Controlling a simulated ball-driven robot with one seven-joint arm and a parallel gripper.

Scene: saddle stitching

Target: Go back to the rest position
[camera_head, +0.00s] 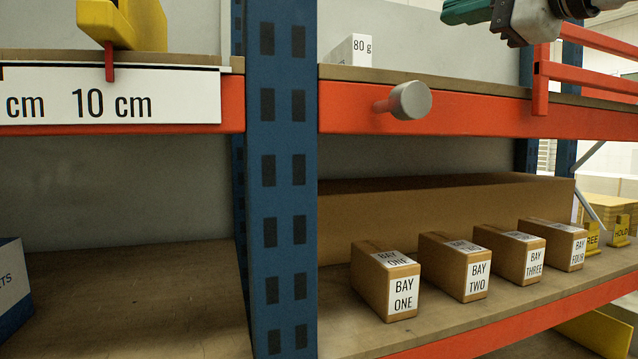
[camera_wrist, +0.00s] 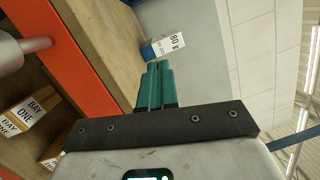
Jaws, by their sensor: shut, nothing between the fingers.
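My gripper (camera_head: 456,12) is at the top right of the head view, partly cut off by the frame edge. Its green fingers point left, above the upper shelf's orange front beam. In the wrist view the two green fingers (camera_wrist: 159,75) lie side by side, shut, with nothing between them. A small white box marked 80 g (camera_head: 351,50) stands on the upper shelf. It also shows in the wrist view (camera_wrist: 165,47), just beyond my fingertips in the picture; I cannot tell the distance.
A grey knob (camera_head: 408,101) sticks out from the orange beam (camera_head: 460,118). Red rails (camera_head: 590,82) stand at the right. Boxes labelled BAY ONE (camera_head: 388,285) to BAY FOUR (camera_head: 556,246) stand on the lower shelf. A blue upright (camera_head: 283,200) divides the rack.

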